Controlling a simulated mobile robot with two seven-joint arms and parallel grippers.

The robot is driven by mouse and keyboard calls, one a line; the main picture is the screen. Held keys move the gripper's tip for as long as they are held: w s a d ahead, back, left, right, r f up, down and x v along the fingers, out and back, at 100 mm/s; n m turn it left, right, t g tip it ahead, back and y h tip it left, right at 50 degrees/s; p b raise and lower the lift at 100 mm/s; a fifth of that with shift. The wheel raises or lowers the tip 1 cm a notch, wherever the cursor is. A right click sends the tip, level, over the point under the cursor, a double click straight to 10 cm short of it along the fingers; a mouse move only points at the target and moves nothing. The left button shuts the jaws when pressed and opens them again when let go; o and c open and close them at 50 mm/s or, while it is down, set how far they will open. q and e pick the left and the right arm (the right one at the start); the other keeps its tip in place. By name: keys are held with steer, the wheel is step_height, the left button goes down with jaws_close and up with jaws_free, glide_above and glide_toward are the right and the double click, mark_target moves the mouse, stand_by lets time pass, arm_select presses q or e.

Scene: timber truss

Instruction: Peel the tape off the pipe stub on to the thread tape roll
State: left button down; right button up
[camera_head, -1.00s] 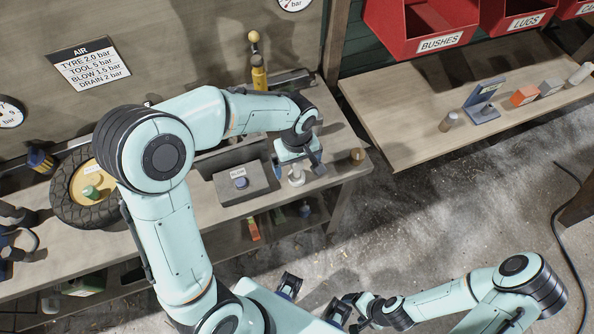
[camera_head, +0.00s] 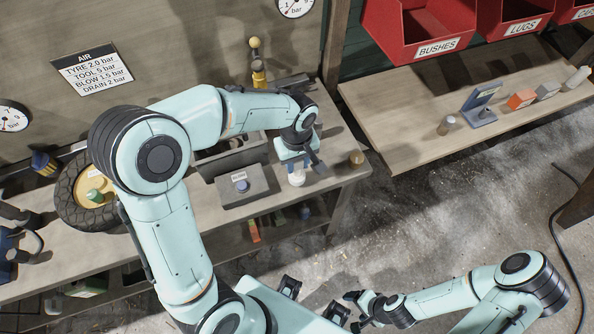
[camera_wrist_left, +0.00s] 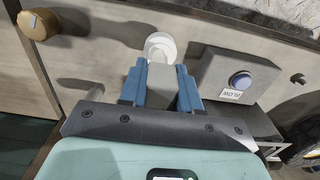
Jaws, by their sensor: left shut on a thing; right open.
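A small white round thing (camera_head: 297,178), perhaps the thread tape roll, is at the tips of my left gripper (camera_head: 297,168) over the bench's right part. My right gripper (camera_head: 355,311) is open and empty, low in front.
A grey box with a blue button (camera_head: 243,201) stands close left of the left gripper. A tyre (camera_head: 75,208) lies farther left. The right shelf (camera_head: 400,136) bears a blue stand (camera_head: 480,100) and small blocks. Red bins (camera_head: 410,25) hang above.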

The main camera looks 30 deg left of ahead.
arm_select(q)
steer(key=shift+r+p, duration=1.05)
steer(key=shift+r, duration=1.2)
arm_select(e)
steer(key=w+r, duration=0.2)
steer(key=r, duration=0.1)
steer(key=shift+w, duration=0.1)
